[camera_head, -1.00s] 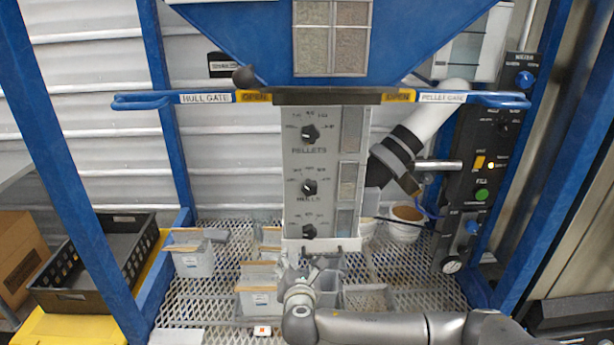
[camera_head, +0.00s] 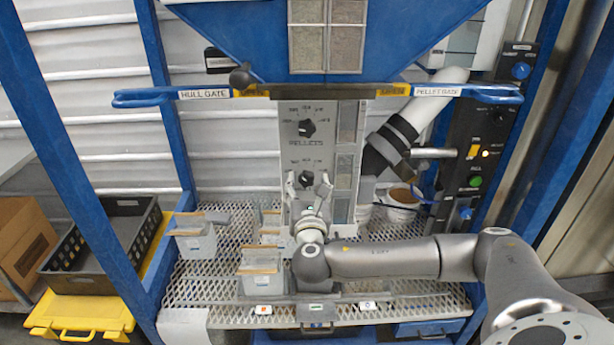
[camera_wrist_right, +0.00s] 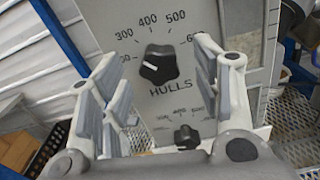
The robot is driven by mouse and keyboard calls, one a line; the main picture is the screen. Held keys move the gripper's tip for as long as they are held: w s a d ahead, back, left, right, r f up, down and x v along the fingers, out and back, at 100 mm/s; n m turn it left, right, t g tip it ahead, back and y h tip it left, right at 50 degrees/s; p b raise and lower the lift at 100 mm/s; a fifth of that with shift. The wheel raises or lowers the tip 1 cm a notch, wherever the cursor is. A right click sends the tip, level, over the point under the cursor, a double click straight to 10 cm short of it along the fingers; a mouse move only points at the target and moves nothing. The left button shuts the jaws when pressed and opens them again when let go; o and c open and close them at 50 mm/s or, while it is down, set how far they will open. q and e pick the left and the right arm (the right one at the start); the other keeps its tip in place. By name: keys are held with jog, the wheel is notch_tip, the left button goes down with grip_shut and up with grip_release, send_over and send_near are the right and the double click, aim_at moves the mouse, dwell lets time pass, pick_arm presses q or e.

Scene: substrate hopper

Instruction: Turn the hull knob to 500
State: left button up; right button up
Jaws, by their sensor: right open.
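In the right wrist view the hull knob (camera_wrist_right: 158,65) sits above the word HULLS, inside a scale showing 300, 400 and 500. Its white mark points left, near a number partly hidden by a finger. My right gripper (camera_head: 308,190) is open in front of the panel; its fingers stand on either side of the knob in the right wrist view (camera_wrist_right: 157,75). I see no contact with the knob. My left gripper is not in view.
A lower knob (camera_wrist_right: 187,137) sits under HULLS. The blue gate handles (camera_head: 150,98) cross above the panel. Small bins (camera_head: 196,245) stand on the mesh shelf (camera_head: 225,285). A control box (camera_head: 490,150) is on the right, and a black crate (camera_head: 105,245) on the left.

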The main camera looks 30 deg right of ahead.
jog(key=shift+x, duration=1.35)
jog(key=c, duration=1)
jog(key=shift+c, duration=0.2)
